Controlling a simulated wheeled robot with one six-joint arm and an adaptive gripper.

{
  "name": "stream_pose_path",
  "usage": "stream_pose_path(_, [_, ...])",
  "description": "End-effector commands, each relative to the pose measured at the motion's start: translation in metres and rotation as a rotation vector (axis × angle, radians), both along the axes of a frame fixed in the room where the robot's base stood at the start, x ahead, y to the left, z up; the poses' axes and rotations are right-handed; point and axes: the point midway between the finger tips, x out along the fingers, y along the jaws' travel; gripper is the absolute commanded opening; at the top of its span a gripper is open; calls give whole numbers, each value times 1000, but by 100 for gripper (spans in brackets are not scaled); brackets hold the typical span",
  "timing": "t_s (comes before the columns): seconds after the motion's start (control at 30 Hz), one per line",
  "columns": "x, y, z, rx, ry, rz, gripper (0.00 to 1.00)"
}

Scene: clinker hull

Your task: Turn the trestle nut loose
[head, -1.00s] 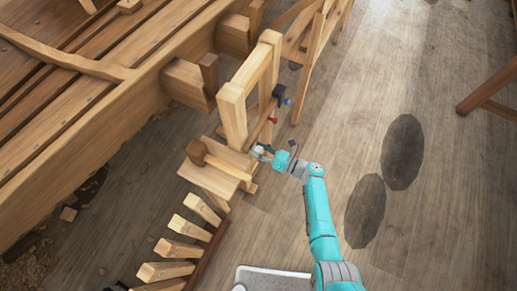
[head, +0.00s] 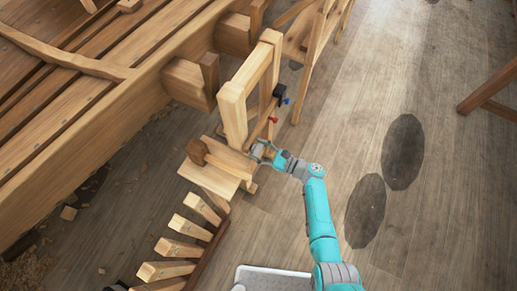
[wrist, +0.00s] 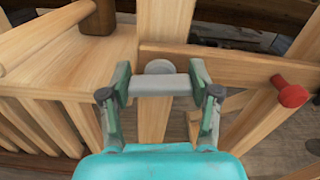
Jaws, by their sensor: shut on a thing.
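The trestle nut is a pale grey crossbar (wrist: 160,85) in front of a round grey disc on the wooden trestle rail (wrist: 225,66). My gripper (wrist: 160,80) is shut on the nut, one green-and-grey finger at each end of the bar. In the wrist view the bar lies nearly level. In the head view my gripper (head: 261,150) is at the near side of the wooden trestle (head: 233,118), and the nut is too small and covered to make out.
A red knob (wrist: 290,92) sticks out of the trestle to the right; it also shows in the head view (head: 272,119), near a blue knob (head: 286,101). A mallet (head: 197,150) lies on a small bench (head: 208,180) to the left. Open floor lies to the right.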

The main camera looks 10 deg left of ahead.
Motion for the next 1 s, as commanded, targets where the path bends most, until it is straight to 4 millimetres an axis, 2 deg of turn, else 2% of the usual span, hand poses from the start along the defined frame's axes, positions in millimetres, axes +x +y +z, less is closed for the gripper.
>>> stream_pose_path(0.63, [0, 0, 0, -18, -50, 0, 27])
stream_pose_path(0.67, [0, 0, 0, -18, -50, 0, 69])
stream_pose_path(0.73, [0, 0, 0, -18, -50, 0, 87])
stream_pose_path(1.0, [0, 0, 0, -18, -49, 0, 88])
